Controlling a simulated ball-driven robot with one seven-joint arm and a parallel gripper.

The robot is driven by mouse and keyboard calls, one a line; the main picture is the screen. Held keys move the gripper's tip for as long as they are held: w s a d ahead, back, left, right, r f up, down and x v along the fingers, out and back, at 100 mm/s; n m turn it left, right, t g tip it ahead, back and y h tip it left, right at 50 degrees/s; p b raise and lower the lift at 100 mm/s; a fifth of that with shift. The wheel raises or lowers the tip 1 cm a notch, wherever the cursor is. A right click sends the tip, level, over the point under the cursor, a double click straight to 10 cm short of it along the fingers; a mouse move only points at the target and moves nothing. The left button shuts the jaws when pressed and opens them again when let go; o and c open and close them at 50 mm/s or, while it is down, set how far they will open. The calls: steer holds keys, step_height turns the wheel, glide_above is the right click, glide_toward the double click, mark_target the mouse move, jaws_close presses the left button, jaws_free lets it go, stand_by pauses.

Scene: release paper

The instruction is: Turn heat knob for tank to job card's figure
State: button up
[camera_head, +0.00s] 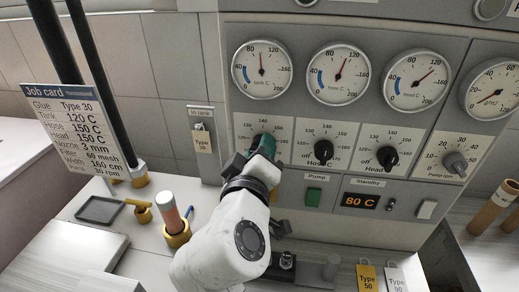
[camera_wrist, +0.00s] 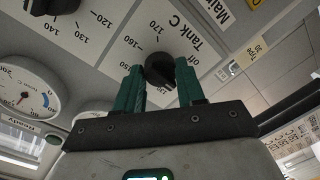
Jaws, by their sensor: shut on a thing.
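My gripper (camera_wrist: 159,75) has its two green fingers on either side of the black Tank C knob (camera_wrist: 162,66) in the wrist view, shut on it. In the head view my gripper (camera_head: 258,150) covers the tank knob and most of its dial plate (camera_head: 243,122).
Hose knob (camera_head: 323,151), head knob (camera_head: 387,158) and grey pump knob (camera_head: 455,163) sit in a row to the right. Below are a green pump switch (camera_head: 313,197) and a standby display (camera_head: 361,200) reading 80 C. The bench holds a dark tray (camera_head: 100,209) and yellow cup (camera_head: 176,236).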

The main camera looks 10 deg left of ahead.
steer(key=shift+f, duration=0.1)
steer(key=o, duration=1)
steer(key=shift+o, duration=0.2)
steer(key=shift+s, duration=0.1)
steer(key=s+b, duration=0.2)
steer(key=s, duration=0.8)
steer(key=shift+s+a+r, duration=0.25)
steer(key=shift+s+r, duration=0.1)
steer(key=shift+r, duration=0.05)
